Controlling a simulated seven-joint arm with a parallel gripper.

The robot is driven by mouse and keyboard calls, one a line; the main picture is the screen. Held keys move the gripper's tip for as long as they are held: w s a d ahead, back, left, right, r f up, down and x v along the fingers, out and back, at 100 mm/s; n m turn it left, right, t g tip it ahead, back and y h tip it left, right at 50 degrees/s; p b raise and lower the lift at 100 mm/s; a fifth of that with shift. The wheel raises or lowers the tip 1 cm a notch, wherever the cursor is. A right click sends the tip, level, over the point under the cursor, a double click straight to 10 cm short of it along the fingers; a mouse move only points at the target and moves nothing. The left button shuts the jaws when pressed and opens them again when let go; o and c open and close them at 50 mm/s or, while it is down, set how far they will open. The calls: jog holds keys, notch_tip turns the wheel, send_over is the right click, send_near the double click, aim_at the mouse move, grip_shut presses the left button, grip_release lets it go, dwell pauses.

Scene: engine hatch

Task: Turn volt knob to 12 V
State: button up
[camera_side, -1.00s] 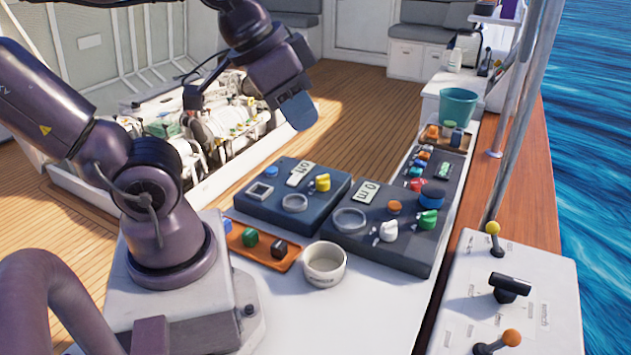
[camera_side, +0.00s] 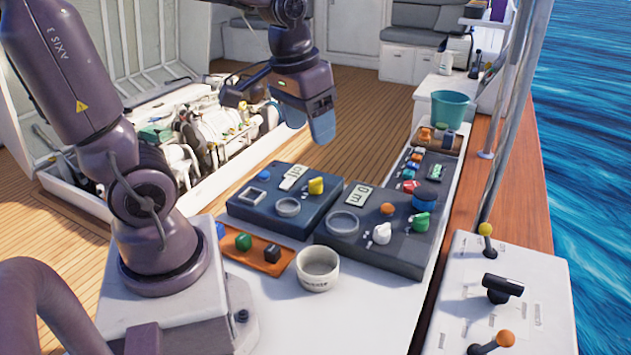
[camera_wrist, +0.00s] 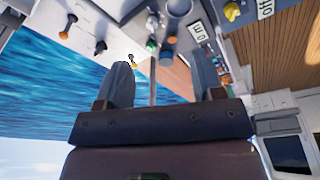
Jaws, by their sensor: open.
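A yellow knob (camera_side: 316,186) stands on the left dark panel (camera_side: 262,213), beside a small display (camera_side: 293,177) that reads "off" in the wrist view (camera_wrist: 265,9). The right dark panel (camera_side: 345,240) carries a white knob (camera_side: 382,233), a green knob (camera_side: 421,221) and a display reading "0 m" (camera_side: 360,195). No label tells me which knob is the volt knob. My gripper (camera_side: 322,122) hangs in the air above and behind the left panel, empty. In the wrist view its two fingers (camera_wrist: 161,80) are apart.
A white bowl (camera_side: 318,267) and an orange tray (camera_side: 262,261) with small blocks stand in front of the panels. A teal bucket (camera_side: 452,110) is at the back. A lever console (camera_side: 490,310) is at the right. An open engine bay (camera_side: 190,145) lies to the left.

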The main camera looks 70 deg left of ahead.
jog(key=w+a+f+n+g, duration=0.2)
jog(key=w+a+f+n, duration=0.3)
jog(key=a, duration=0.4)
jog(key=n, duration=0.9)
send_near(316, 179)
notch_tip(316, 179, down, 10)
jog(key=shift+w+a+f, duration=0.1)
jog(key=shift+a+f, duration=0.05)
jog(key=shift+f, duration=0.1)
jog(key=c, duration=0.9)
